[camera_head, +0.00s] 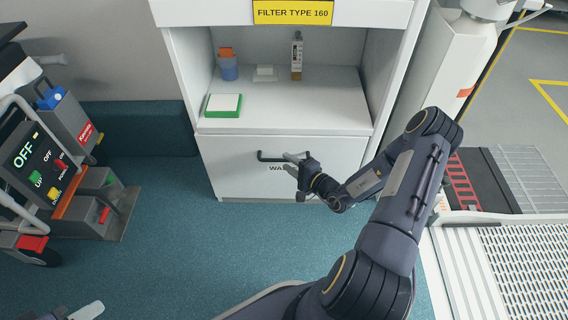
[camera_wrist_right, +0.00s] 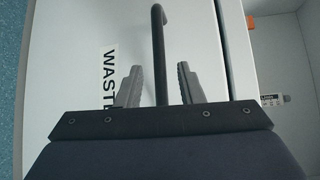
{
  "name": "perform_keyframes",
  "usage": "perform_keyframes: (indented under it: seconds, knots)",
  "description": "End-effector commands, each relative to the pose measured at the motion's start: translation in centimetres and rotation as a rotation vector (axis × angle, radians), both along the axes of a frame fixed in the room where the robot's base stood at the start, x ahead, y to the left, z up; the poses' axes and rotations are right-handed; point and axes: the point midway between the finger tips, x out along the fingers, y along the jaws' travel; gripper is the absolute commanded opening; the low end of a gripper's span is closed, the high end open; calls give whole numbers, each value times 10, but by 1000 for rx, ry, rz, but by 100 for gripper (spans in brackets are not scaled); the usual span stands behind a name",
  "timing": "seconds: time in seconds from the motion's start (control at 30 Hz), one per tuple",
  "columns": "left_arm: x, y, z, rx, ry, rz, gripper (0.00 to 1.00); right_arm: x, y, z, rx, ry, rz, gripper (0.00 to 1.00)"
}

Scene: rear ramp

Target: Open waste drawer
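The white waste drawer (camera_head: 230,165) is the lower front of the cabinet and looks shut. Its black bar handle (camera_head: 268,157) runs across near the top of the front, above the partly hidden lettering. My right gripper (camera_head: 293,160) is at the right part of the handle. In the right wrist view, the handle (camera_wrist_right: 158,60) passes between the two grey fingers of the right gripper (camera_wrist_right: 158,85), which stand apart with a gap on each side. My left gripper (camera_head: 88,311) shows only as a light tip at the bottom left edge; its state is unclear.
A machine cart (camera_head: 60,160) stands at the left. A ramp grating (camera_head: 530,265) lies at the right. The floor before the drawer is clear.

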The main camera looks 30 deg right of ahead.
Motion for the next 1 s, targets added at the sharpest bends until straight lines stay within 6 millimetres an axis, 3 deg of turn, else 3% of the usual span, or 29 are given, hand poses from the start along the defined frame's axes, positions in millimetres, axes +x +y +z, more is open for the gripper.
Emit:
perform_keyframes:
  seconds: [0.2,0.5,0.77,1.0]
  knots:
    - [0,0,-9,0,0,0,36,22,6,-4,1,-1,2,34]
    - [0,0,-9,0,0,0,36,25,7,-3,1,1,1,34]
    - [0,0,-9,0,0,0,36,24,7,-3,1,1,2,2]
    - [0,0,-9,0,0,0,36,24,7,-4,1,1,2,0]
